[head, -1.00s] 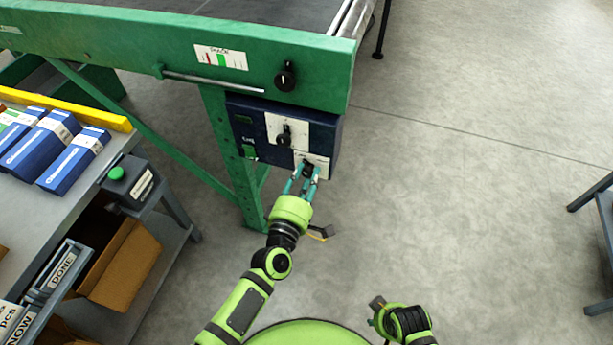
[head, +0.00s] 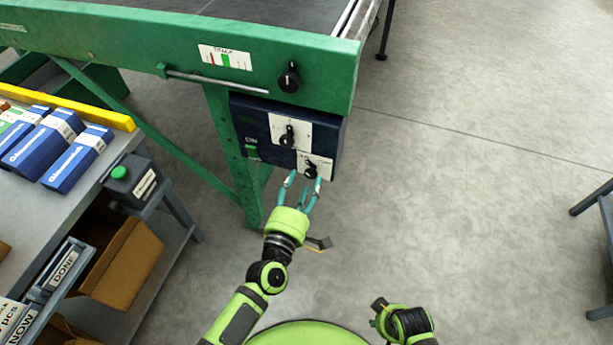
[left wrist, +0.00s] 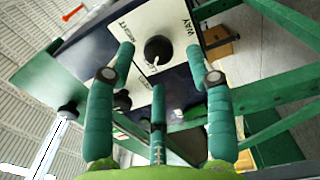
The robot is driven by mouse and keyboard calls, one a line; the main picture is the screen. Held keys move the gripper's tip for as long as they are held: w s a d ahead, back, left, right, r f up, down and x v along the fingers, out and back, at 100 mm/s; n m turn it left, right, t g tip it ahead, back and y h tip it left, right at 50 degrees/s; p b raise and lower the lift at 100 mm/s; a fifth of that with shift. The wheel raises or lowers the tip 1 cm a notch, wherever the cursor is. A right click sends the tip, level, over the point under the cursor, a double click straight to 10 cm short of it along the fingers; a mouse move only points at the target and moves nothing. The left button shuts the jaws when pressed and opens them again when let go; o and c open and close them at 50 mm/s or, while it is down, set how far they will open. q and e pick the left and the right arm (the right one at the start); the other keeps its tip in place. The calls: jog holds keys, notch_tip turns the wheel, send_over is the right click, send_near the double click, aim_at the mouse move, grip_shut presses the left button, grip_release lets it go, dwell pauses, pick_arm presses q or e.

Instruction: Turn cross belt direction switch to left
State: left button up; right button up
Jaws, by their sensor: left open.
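The lower switch (head: 311,171), a black knob on a white plate, is at the lower right of the dark blue control box (head: 262,150). In the left wrist view the black knob (left wrist: 158,50) is close ahead, on a plate with partly readable words "RIGHT" and "WAY".
Another black knob (head: 287,136) on a white plate sits above, and a third knob (head: 289,78) is on the green machine beam (head: 130,45). A grey table (head: 30,215) with blue boxes stands at the left.

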pick_arm(q)
jog(key=v, duration=0.9)
jog(key=s+a+f+m+g, duration=0.2)
jog(key=s+f+m+g, duration=0.15)
jog(key=f+m, duration=0.35)
jog(key=s+a+f+m+g, duration=0.1)
jog(key=s+f+m+g, duration=0.1)
jog(key=f+m+g, duration=0.5)
jog(key=s+a+f+m+g+y, duration=0.3)
jog(key=s+a+f+g+y, duration=0.15)
jog(key=s+a+f, duration=0.65)
jog(key=s+a+r+p, duration=0.2)
jog(key=s+r+p, duration=0.1)
jog(key=s+p, duration=0.5)
jog(key=s+a+r+g+y+p, duration=0.1)
jog(key=s+p, duration=0.6)
jog(key=p, duration=0.7)
notch_tip(320, 180, up, 2)
jog(key=shift+s+a+r, duration=0.25)
jog(key=shift+s+a, duration=0.1)
jog(key=shift+a, duration=0.25)
pick_arm(e)
jog(key=s+d+r, duration=0.1)
jog(key=s+r, duration=0.2)
jog(key=s, duration=0.5)
jog(key=s+d+r+g, duration=0.1)
jog(key=s+d+r, duration=0.1)
jog(key=s, duration=0.7)
jog(key=shift+r, duration=0.65)
